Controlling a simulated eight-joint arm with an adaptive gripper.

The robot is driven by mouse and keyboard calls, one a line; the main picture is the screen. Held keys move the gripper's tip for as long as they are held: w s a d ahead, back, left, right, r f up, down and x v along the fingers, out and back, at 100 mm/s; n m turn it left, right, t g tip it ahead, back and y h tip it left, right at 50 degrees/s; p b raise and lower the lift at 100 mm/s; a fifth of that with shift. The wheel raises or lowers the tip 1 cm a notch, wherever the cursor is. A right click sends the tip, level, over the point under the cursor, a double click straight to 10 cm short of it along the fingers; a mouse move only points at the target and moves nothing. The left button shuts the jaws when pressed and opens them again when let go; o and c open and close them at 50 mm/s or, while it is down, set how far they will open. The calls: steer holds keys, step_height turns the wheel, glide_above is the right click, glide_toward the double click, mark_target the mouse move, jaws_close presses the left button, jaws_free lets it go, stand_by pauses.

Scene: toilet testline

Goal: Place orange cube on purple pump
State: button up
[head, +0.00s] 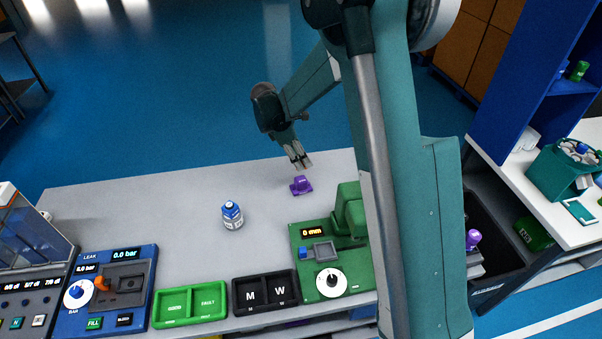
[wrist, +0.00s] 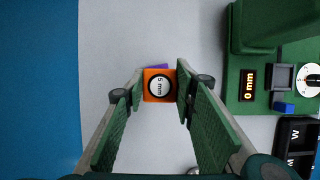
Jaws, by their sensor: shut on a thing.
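An orange cube (wrist: 149,95) with a round white "5 mm" face is between the fingertips of my gripper (wrist: 160,87) in the wrist view. The gripper is shut on it. A purple pump (head: 301,186) stands on the grey table in the head view, just below my gripper (head: 300,162). In the wrist view a small purple edge of the pump (wrist: 157,66) shows behind the cube, and the rest is hidden. I cannot make out the cube in the head view. Whether it touches the pump is unclear.
A blue-and-white bottle (head: 232,215) stands to the left of the pump. A green gauge station (head: 331,284) reading "0 mm" is to the right and nearer. A black M/W tray (head: 265,305) and green tray (head: 189,319) line the front edge. The table's left middle is clear.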

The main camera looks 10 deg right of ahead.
steer(key=shift+f, duration=1.5)
steer(key=shift+f, duration=0.1)
steer(key=shift+f, duration=1.75)
steer(key=shift+f+b, duration=0.15)
steer(key=shift+b, duration=0.15)
steer(key=o, duration=0.9)
steer(key=p+v, duration=0.1)
steer(key=v, duration=1.1)
